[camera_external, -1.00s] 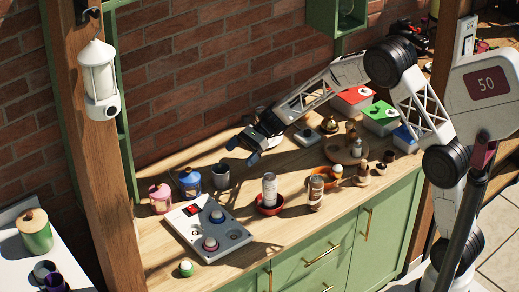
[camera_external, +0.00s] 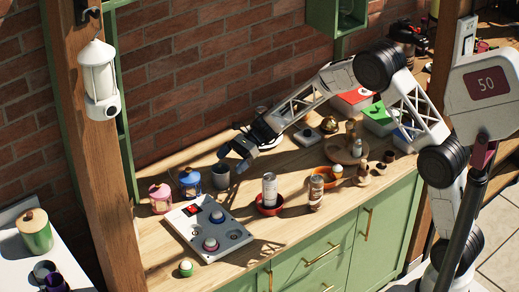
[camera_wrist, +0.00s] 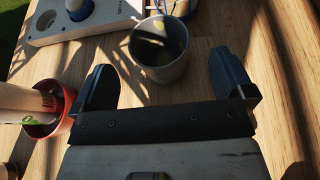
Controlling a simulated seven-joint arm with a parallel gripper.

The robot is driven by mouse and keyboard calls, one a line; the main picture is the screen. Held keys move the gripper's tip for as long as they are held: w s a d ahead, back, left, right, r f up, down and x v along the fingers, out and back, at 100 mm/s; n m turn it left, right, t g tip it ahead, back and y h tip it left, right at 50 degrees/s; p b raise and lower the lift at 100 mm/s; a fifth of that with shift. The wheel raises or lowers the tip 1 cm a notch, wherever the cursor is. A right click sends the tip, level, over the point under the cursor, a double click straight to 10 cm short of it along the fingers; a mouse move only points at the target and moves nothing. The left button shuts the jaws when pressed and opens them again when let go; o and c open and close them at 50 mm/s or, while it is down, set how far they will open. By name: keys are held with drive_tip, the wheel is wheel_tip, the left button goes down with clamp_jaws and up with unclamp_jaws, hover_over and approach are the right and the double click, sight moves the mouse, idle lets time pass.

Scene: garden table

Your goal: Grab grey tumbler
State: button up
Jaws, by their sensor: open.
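The grey tumbler (camera_external: 221,177) stands upright on the wooden counter, right of the blue lantern-like jar. In the wrist view the grey tumbler (camera_wrist: 159,50) is seen from above with its open mouth showing; it stands ahead of the fingers, roughly centred between them. My gripper (camera_external: 236,159) is just beside the tumbler, on its right and back side in the outside view. In the wrist view my gripper (camera_wrist: 166,78) has its two dark fingers spread wide, with nothing held between them. I cannot tell whether a finger touches the tumbler.
A blue jar (camera_external: 190,183) and a pink jar (camera_external: 160,198) stand left of the tumbler. A red bowl (camera_external: 269,206) holding a can (camera_external: 269,188) stands to the right. The brick wall (camera_external: 215,90) rises behind.

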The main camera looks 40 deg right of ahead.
sight(214, 176)
drive_tip(key=shift+a, duration=0.1)
drive_tip(key=shift+x, duration=2.6)
drive_tip(key=shift+s, duration=0.1)
drive_tip(key=c, duration=1)
drive_tip(key=shift+r, duration=0.1)
drive_tip(key=shift+r, duration=4.95)
